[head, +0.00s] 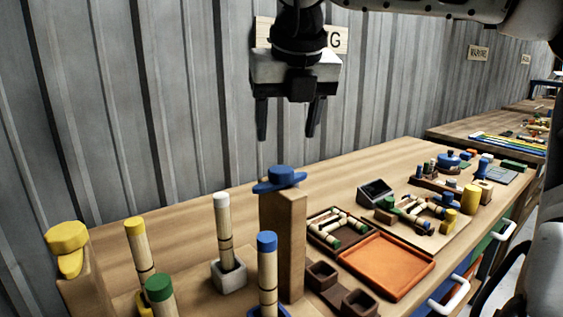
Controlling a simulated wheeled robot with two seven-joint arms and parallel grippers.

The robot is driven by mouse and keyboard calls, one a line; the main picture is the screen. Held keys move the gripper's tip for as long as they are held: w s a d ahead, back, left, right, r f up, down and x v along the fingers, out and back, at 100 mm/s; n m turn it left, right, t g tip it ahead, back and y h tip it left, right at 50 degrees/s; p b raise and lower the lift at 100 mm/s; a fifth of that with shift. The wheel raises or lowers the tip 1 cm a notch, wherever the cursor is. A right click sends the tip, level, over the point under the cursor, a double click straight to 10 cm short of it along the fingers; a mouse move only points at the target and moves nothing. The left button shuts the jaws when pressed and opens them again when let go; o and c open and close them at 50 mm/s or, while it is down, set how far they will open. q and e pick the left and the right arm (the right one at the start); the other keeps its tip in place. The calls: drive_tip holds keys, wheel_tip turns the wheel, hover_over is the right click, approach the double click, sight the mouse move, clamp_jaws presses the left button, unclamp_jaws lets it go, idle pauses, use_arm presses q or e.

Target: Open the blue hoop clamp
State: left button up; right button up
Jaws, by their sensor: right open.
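The blue hoop clamp (281,178) sits on top of an upright wooden post (284,240) on the workbench. It has a round blue knob over a flat blue bar. The picture does not show clearly whether it is open or shut. My right gripper (288,134) hangs above the clamp, pointing down. Its two dark fingers are apart with nothing between them, and they do not touch the clamp. My left gripper is not in view.
A yellow clamp (68,245) tops another post at the left. Capped rods stand nearby, green (160,296), white (224,230) and blue (267,270). An orange tray (387,263) and a rod tray (337,229) lie to the right. A corrugated wall stands behind.

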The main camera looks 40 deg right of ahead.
sight(281, 169)
drive_tip(key=x, duration=0.8)
drive_tip(key=shift+f, duration=0.15)
drive_tip(key=c, duration=1)
